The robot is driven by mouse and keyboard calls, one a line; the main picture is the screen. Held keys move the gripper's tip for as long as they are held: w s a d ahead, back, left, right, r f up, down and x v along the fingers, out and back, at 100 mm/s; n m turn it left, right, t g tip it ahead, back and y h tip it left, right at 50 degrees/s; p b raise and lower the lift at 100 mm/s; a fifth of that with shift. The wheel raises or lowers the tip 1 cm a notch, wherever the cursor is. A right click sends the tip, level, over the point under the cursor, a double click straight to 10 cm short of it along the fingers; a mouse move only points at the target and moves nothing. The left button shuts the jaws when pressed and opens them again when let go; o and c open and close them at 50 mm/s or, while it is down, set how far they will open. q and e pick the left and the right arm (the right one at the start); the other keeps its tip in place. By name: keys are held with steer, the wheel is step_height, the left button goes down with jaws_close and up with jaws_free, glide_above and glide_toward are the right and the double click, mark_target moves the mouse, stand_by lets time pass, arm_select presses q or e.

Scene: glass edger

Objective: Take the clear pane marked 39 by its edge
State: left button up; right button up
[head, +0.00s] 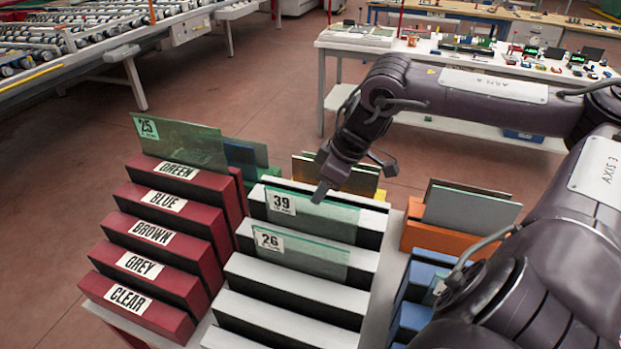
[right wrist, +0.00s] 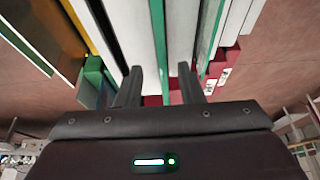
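The clear pane marked 39 (head: 325,219) stands upright in the rear part of the white rack, its label at its upper left. My right gripper (head: 352,178) is over this pane's top edge, fingers pointing down. In the right wrist view the right gripper's two fingers (right wrist: 159,88) are apart, with the green edge of a pane (right wrist: 158,40), apparently 39, running between them. Neither finger visibly presses on it. The clear pane marked 26 (head: 310,258) stands in a slot nearer me. My left gripper is not in view.
The white rack (head: 275,310) has empty slots in front. A dark red rack (head: 165,247) with colour labels stands left, holding green pane 25 (head: 185,143).

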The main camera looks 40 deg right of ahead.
mark_target(308, 206)
steer(key=shift+w+a+f, duration=0.15)
steer(key=shift+f, duration=0.25)
steer(key=shift+w+a+f+p, duration=0.1)
steer(key=shift+a+f+p, duration=0.15)
steer(key=shift+f+p, duration=0.25)
steer(key=shift+w+a+f+p, duration=0.1)
steer(key=shift+w+f+p, duration=0.15)
steer(key=shift+p, duration=0.1)
steer(key=shift+w+a+f+p, duration=0.1)
steer(key=shift+w+f+p, duration=0.15)
steer(key=shift+f+p, duration=0.25)
steer(key=p+x, duration=0.1)
steer(key=x, duration=0.1)
steer(key=shift+w+f, duration=0.2)
steer(key=shift+f, duration=0.1)
steer(key=shift+w+a+f, duration=0.1)
steer(key=shift+w+f, duration=0.05)
steer(key=shift+f, duration=0.3)
jaws_close()
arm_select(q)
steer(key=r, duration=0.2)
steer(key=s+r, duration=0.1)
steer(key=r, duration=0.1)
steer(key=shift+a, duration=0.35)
